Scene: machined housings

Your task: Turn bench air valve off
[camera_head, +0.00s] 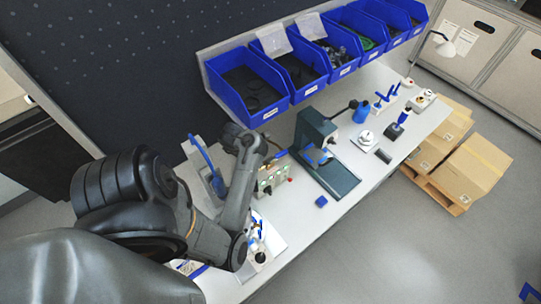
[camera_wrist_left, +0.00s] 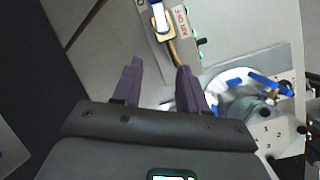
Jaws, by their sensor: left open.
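The air valve (camera_wrist_left: 160,32) shows at the top of the left wrist view. It has a brass body and a blue-and-white handle (camera_wrist_left: 159,14), partly cut off by the frame edge, beside a red-lettered label (camera_wrist_left: 181,22) on a pale panel. My left gripper (camera_wrist_left: 159,66) is open and empty, its two dark fingers pointing toward the valve and apart from it. In the head view my left arm reaches over the bench near the panel with green lights (camera_head: 270,181). The valve is hard to make out there. My right gripper is not in view.
A round fixture with blue handles (camera_wrist_left: 244,88) stands right of my left fingers. On the bench (camera_head: 300,225) are a dark press-like machine (camera_head: 314,130), a small blue block (camera_head: 321,201) and a blue lever (camera_head: 207,158). Blue bins (camera_head: 250,88) line the back. The front bench strip is mostly clear.

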